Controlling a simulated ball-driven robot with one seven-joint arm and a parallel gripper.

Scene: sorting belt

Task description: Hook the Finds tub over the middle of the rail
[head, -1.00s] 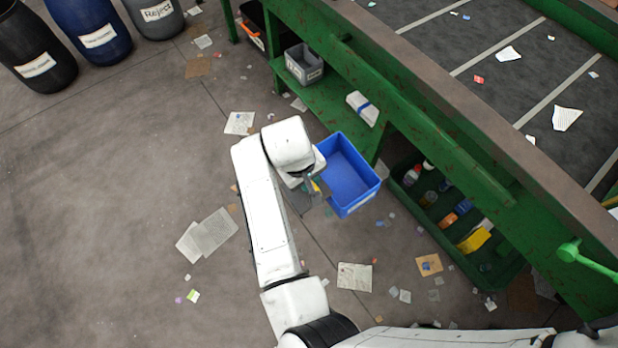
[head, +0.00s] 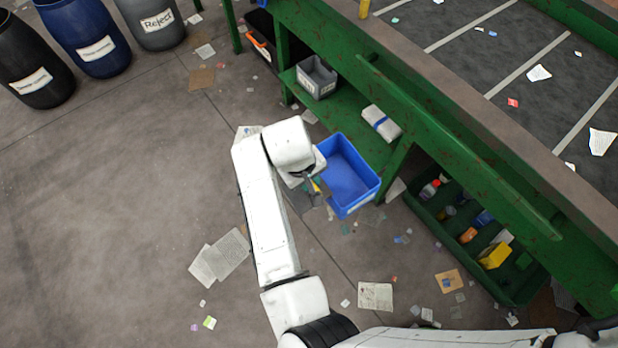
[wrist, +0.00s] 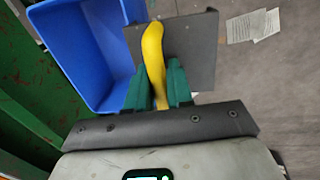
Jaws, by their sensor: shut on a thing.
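A blue open tub (head: 349,173) is held out at the end of my arm, beside the green bench and above the floor. Its white front label (head: 358,206) is too small to read. My gripper (head: 314,187) is at the tub's left side. In the wrist view, the green fingers of my gripper (wrist: 157,88) are shut on a yellow handle (wrist: 153,50) that stands by a grey plate (wrist: 190,45) alongside the blue tub (wrist: 85,45). How handle and tub join is hidden. The green rail (head: 455,140) runs along the bench side, right of the tub and apart from it.
A grey bin (head: 317,78) and a pale folded bundle (head: 381,123) lie on the bench's lower shelf. A green tray (head: 440,222) of several mixed items sits under the bench. Barrels (head: 85,38) stand far left. Paper scraps litter the otherwise open floor.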

